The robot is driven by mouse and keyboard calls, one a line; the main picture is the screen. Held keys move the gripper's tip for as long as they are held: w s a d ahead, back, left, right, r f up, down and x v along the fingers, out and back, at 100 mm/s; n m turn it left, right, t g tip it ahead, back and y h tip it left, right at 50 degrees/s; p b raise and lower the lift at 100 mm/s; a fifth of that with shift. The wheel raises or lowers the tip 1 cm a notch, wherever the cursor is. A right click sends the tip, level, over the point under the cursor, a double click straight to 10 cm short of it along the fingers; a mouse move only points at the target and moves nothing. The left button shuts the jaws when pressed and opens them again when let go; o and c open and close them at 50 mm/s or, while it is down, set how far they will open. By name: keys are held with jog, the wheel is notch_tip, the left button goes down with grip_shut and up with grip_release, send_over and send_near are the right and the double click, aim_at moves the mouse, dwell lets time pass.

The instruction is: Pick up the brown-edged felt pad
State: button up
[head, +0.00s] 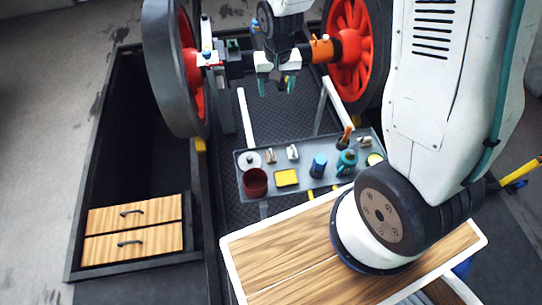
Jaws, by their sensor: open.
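A flat yellow square pad (286,178) with a darker rim lies on the front part of a grey tray (304,190). It is the only pad-like thing I see; at this size I cannot tell for sure that its edge is brown. My gripper (277,86) points down, open and empty, between the two red wheels. It is beyond the tray and apart from the pad, above the dark floor mesh. Nothing covers the pad.
Around the pad stand a dark red cup (255,183), a blue can (318,166), a teal bottle (347,161) and a white disc (249,160). Small clips lie behind. A red wheel (351,45) and an axle flank my gripper. A wooden top (290,262) lies in front.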

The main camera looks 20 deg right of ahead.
jog(key=shift+m+g, duration=0.3)
jog(key=shift+m, duration=0.6)
jog(key=f, duration=1.1)
jog(key=a+f, duration=0.1)
jog(key=f, duration=2.3)
jog(key=shift+s+a+f, duration=0.15)
jog(key=shift+a+f, duration=0.05)
jog(key=shift+a, duration=0.05)
jog(key=c, duration=1.1)
